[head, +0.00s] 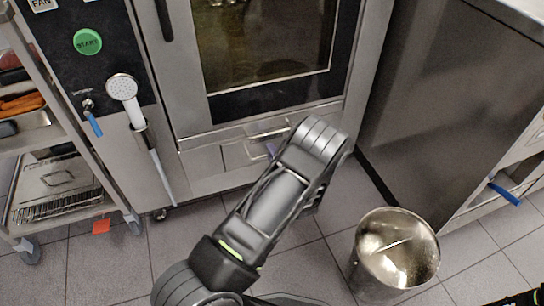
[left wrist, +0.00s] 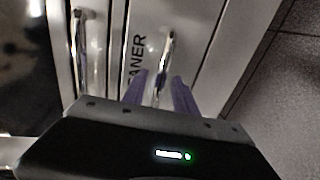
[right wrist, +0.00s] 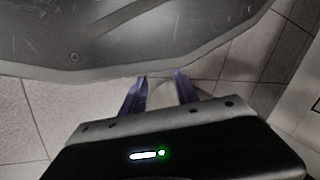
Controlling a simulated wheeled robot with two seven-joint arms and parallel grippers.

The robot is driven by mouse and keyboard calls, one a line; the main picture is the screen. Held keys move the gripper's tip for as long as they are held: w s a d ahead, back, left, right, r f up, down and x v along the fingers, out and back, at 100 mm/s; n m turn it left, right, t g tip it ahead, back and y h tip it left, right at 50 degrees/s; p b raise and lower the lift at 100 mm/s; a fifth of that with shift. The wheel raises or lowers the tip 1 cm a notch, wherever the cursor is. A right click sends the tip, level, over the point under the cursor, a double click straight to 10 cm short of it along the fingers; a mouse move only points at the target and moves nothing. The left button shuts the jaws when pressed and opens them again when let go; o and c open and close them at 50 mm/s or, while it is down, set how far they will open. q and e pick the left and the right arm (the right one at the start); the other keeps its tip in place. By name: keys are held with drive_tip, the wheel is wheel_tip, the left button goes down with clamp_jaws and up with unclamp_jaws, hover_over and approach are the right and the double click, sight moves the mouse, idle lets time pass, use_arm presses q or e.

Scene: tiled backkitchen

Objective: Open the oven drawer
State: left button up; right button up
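The oven (head: 225,115) stands ahead in the head view, its glass door closed. Below the door is the oven drawer (head: 238,156), a low metal front with a bar handle (head: 268,134); it looks flush with the oven. My left arm covers the drawer's right part and most of my left gripper (head: 270,149). In the left wrist view my left gripper (left wrist: 159,85) is open, with its purple fingers either side of the drawer handle (left wrist: 166,45); contact cannot be told. My right gripper (right wrist: 159,75) is open and empty in the right wrist view.
A metal bin (head: 365,262) stands on the floor at the right, near a steel cabinet (head: 440,100). A wheeled tray rack (head: 75,140) is at the left. A hand shower (head: 123,90) hangs on the oven's left side. Tiled floor lies in front of the oven.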

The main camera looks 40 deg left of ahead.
use_arm(q)
drive_tip(key=shift+w+a, duration=0.2)
drive_tip(key=shift+a, duration=0.05)
drive_tip(key=shift+c, duration=0.5)
clamp_jaws()
idle(0.9)
